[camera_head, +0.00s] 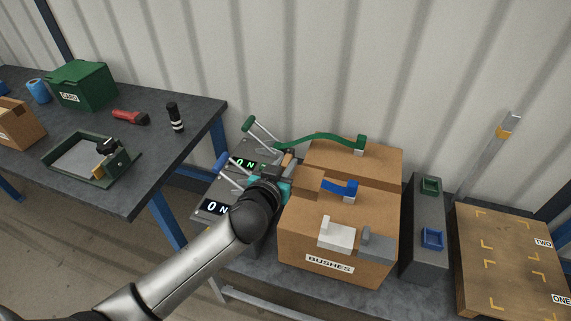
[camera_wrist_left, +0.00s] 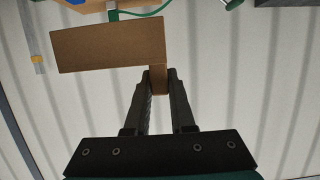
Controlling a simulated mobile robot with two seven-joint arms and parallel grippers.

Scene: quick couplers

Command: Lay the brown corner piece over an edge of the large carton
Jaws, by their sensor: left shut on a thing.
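The large carton (camera_head: 345,210), labelled BUSHES, stands on the bench in the middle of the head view. A white corner piece (camera_head: 336,234) and a grey corner piece (camera_head: 378,244) lie side by side over its front top edge. My left gripper (camera_head: 290,172) is above the carton's back left part. It is shut on the brown corner piece (camera_head: 308,179). In the left wrist view the brown corner piece (camera_wrist_left: 108,44) spreads left from between the fingertips (camera_wrist_left: 159,82). Its colour matches the carton, so its outline is hard to separate in the head view. My right gripper is out of view.
A blue coupler (camera_head: 345,189) and a green coupler (camera_head: 360,145) on hoses are by the carton. Two lever units with displays stand left. A grey stand (camera_head: 427,259) and a marked board (camera_head: 500,270) are close on the right. The wall is behind.

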